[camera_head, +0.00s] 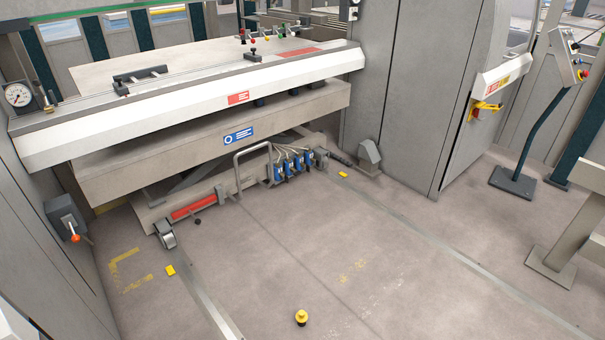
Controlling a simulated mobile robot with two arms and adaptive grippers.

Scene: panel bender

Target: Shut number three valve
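A row of several small blue valves (294,167) sits low at the front of the machine, near the floor. Pale hoses rise from behind them, and a grey tubular guard (253,145) stands at their left. The valves are too small to read any numbers, so I cannot tell which is number three or how its handle stands. Neither of my grippers is in view.
The white machine beam (190,107) overhangs the valves. A grey cabinet (405,95) rises at right, near a control pedestal (513,180). The floor before the valves is mostly clear.

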